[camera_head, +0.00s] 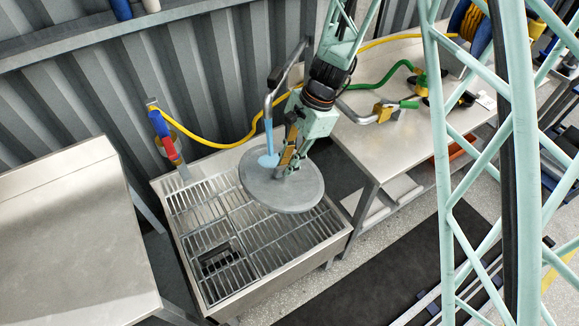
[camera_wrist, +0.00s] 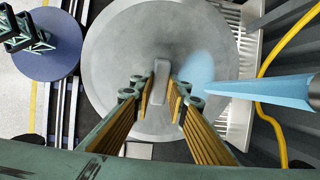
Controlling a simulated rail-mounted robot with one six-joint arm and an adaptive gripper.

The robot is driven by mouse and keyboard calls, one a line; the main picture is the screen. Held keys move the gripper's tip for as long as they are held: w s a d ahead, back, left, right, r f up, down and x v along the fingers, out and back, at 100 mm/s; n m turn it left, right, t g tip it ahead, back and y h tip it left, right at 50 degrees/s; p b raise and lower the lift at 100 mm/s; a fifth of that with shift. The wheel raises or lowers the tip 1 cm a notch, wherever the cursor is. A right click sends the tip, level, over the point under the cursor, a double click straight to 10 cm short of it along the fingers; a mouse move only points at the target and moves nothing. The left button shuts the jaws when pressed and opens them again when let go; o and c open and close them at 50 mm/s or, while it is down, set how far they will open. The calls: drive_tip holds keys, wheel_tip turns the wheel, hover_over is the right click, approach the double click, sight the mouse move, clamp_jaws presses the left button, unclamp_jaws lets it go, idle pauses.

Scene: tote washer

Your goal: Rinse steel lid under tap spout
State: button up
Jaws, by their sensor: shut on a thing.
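The steel lid (camera_head: 281,193) is a round grey disc with a raised handle at its middle. My gripper (camera_head: 287,166) is shut on that handle and holds the lid above the right rear of the grated sink (camera_head: 215,290). In the wrist view the lid (camera_wrist: 112,50) fills the middle, with the gripper fingers (camera_wrist: 161,100) on either side of the handle. The tap spout (camera_head: 268,104) stands behind the lid. A light-blue water stream (camera_head: 268,135) comes down from it onto the lid's top, left of the gripper. The stream (camera_wrist: 255,90) enters from the right in the wrist view.
A steel table (camera_head: 60,230) stands left of the sink. A bench (camera_head: 360,145) on the right carries a green hose (camera_head: 375,83) and a yellow-and-green spray tool (camera_head: 388,111). A yellow hose (camera_head: 205,144) hangs along the corrugated wall behind. The sink's front-left grate is clear.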

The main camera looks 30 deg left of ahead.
drive_tip(key=shift+w+a+p, duration=0.45)
drive_tip(key=shift+w+a, duration=0.35)
drive_tip(key=shift+a, duration=0.25)
